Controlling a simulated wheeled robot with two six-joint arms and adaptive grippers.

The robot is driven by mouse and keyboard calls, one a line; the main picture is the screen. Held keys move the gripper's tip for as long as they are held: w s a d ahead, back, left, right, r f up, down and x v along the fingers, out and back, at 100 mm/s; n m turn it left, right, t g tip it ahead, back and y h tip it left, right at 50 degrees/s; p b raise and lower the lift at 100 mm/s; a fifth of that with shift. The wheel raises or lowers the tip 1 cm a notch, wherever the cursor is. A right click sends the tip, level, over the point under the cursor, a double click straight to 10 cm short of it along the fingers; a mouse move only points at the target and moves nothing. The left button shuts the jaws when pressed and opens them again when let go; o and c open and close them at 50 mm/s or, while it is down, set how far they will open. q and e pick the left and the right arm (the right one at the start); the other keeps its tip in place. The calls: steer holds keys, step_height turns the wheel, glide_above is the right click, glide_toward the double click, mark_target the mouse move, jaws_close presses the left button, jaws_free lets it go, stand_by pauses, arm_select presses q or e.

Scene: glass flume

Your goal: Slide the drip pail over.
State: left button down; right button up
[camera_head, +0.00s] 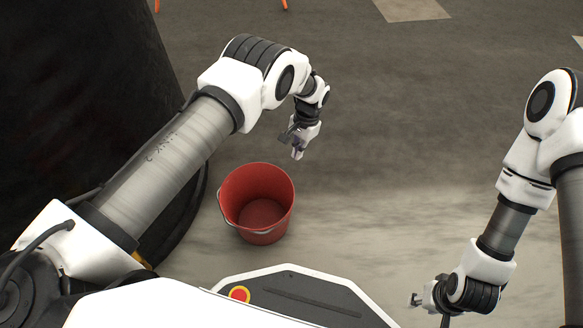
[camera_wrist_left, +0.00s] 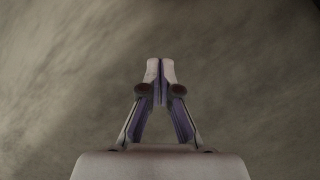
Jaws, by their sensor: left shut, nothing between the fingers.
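The drip pail (camera_head: 257,203) is a red bucket with a thin metal handle lying along its near side. It stands upright on the floor in the head view, and the inside that shows is empty. My left gripper (camera_head: 298,153) is beyond the pail and a little to its right, apart from it in the picture. In the left wrist view the left gripper (camera_wrist_left: 160,62) is shut with its fingertips together and nothing between them. My right gripper (camera_head: 416,299) is at the lower right, away from the pail; its fingers are too small to read.
A large dark cylinder (camera_head: 85,90) stands close on the pail's left, behind my left arm. Bare grey concrete floor (camera_head: 400,130) lies open to the right of the pail and beyond it. Orange legs (camera_head: 284,5) of something show at the top edge.

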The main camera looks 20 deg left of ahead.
mark_target(284, 179)
arm_select(q)
steer(key=s+a+f+b, duration=0.1)
steer(key=f, duration=0.1)
steer(key=s+f+b, duration=0.2)
steer(key=f, duration=0.1)
steer(key=s+a+f+b, duration=0.1)
steer(key=s+f, duration=0.1)
steer(key=f, duration=0.1)
steer(key=shift+s+a+f, duration=0.15)
steer(key=shift+s+a, duration=0.1)
steer(key=shift+a, duration=0.05)
steer(key=shift+a, duration=0.1)
